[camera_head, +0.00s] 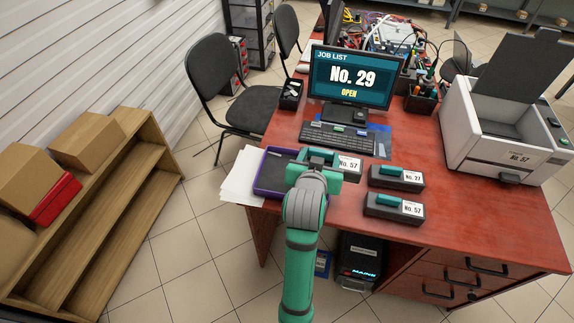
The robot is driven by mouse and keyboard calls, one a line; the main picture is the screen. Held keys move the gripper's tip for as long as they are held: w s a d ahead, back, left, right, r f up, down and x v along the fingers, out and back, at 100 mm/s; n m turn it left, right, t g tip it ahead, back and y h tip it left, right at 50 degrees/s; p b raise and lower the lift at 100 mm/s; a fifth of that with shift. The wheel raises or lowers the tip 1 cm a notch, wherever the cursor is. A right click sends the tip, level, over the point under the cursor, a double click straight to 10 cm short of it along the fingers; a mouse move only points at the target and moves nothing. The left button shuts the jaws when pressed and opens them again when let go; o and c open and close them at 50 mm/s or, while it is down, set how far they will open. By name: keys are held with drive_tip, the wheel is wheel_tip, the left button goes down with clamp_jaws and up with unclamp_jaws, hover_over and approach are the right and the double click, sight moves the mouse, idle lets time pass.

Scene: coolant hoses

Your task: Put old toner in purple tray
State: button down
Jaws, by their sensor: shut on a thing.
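A purple tray (262,188) lies at the left front of the red-brown desk, partly hidden by my arm. My gripper (322,160) is shut on a dark toner cartridge (350,166) labelled No. 57. The held toner is at the tray's right side; its left part is hidden by the gripper, and I cannot tell whether it touches tray or desk. Two more dark toners with teal handles lie to the right: one (408,186) with a label that reads like No. 37 or 27, and one (378,210) labelled No. 57. The printer (475,150), labelled No. 57, has its lid up.
A monitor (352,78) shows "JOB LIST No. 29 OPEN". A keyboard (338,138) lies behind the tray, and papers (243,180) lie at its left. A pen holder (420,100) stands by the monitor. The desk's right front is clear. A chair (222,75) and wooden shelf (125,210) stand left.

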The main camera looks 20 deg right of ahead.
drive_tip(key=shift+w+a+f, duration=1.1)
drive_tip(key=shift+w+f, duration=0.55)
drive_tip(key=shift+f, duration=0.35)
drive_tip(key=shift+w+a+f, duration=1.05)
drive_tip(key=shift+w+f, duration=0.55)
drive_tip(key=shift+f, duration=0.45)
drive_tip(key=shift+w+a+f, duration=1.1)
drive_tip(key=shift+w+f, duration=0.55)
drive_tip(key=shift+f, duration=0.35)
drive_tip(key=shift+f, duration=0.1)
drive_tip(key=c, duration=0.6)
unclamp_jaws()
drive_tip(key=shift+f, duration=0.1)
